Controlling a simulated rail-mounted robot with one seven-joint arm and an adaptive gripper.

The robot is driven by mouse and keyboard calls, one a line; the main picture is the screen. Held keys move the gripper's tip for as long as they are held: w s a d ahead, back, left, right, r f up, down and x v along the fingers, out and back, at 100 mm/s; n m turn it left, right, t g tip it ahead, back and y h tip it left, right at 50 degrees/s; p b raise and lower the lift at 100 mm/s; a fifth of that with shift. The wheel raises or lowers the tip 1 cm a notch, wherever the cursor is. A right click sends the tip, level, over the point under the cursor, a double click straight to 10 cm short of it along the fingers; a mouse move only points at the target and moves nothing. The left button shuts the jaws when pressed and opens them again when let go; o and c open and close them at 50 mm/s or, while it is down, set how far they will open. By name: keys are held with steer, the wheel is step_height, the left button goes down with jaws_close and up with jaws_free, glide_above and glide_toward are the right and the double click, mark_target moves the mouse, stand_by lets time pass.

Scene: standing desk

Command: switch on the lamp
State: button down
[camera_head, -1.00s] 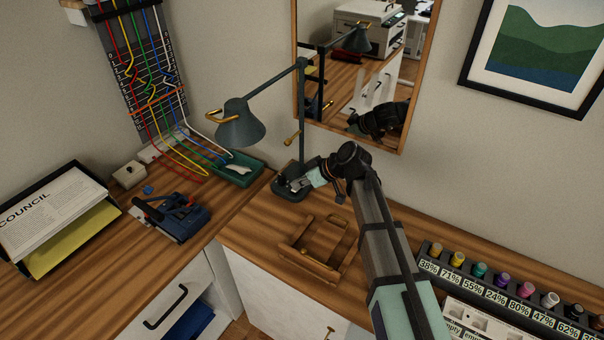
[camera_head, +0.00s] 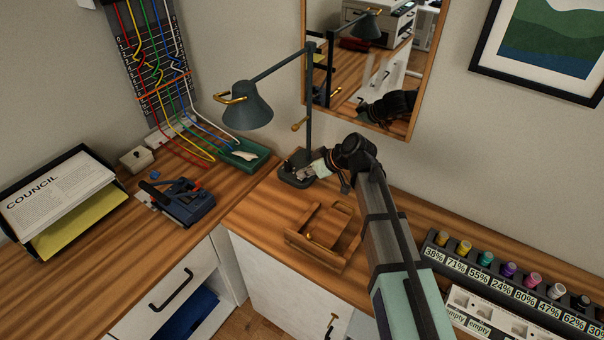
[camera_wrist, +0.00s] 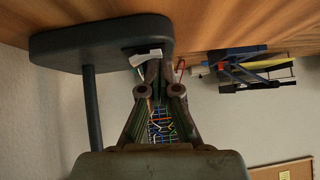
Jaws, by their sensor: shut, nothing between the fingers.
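The dark grey desk lamp (camera_head: 248,105) stands at the back corner of the desk. Its shade shows no light. Its post rises from a dark base (camera_head: 293,181), which also shows upside down in the wrist view (camera_wrist: 95,42). My gripper (camera_head: 304,173) is shut and empty, low over the base, to the right of the post. In the wrist view its fingertips (camera_wrist: 154,66) overlap the base's edge beside a small white part (camera_wrist: 146,58), possibly the switch. I cannot tell whether they touch it.
A wooden holder (camera_head: 325,238) lies in front of the base. A green tray (camera_head: 243,153) and a blue-black device (camera_head: 178,203) are to the left. A mirror (camera_head: 370,60) hangs behind. A rack of small jars (camera_head: 485,258) stands at the right.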

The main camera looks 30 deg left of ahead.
steer(key=shift+w, duration=0.2)
steer(key=shift+w+d+r, duration=0.1)
steer(key=shift+w, duration=0.55)
steer(key=shift+r, duration=0.2)
steer(key=shift+r, duration=0.25)
steer(key=r, duration=0.2)
steer(key=r+p, duration=0.1)
steer(key=shift+w+d+r, duration=0.15)
steer(key=shift+w+r, duration=0.25)
steer(key=b+v, duration=0.2)
steer(key=v, duration=0.7)
steer(key=shift+d, duration=0.3)
steer(key=shift+w, duration=0.1)
